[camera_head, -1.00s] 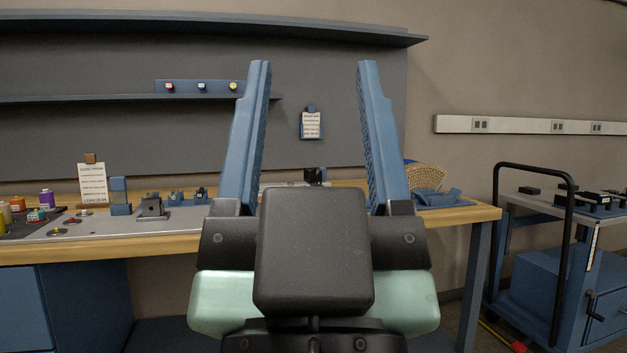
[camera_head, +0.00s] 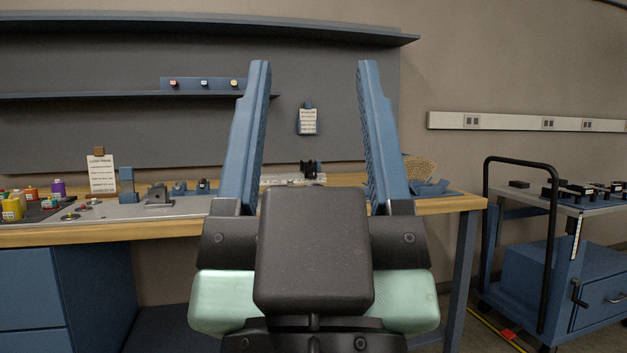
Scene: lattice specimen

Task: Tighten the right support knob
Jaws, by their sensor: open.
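My gripper (camera_head: 314,90) stands large in the middle of the head camera view, with its two blue fingers upright and wide apart. It is open, and nothing is held between the fingers. Behind it, on the workbench, a small dark fixture (camera_head: 309,169) shows between the fingers, partly hidden below by my gripper's body. I cannot make out a right support knob on it. Several small fixtures, among them a grey block (camera_head: 158,195), stand on the grey plate left of my gripper.
The wooden workbench (camera_head: 440,204) spans the view behind my gripper. Coloured bottles (camera_head: 58,189) stand at its left, and a woven basket (camera_head: 420,168) and blue pieces (camera_head: 430,187) at its right end. A blue cart (camera_head: 538,268) with a black handle stands at the right.

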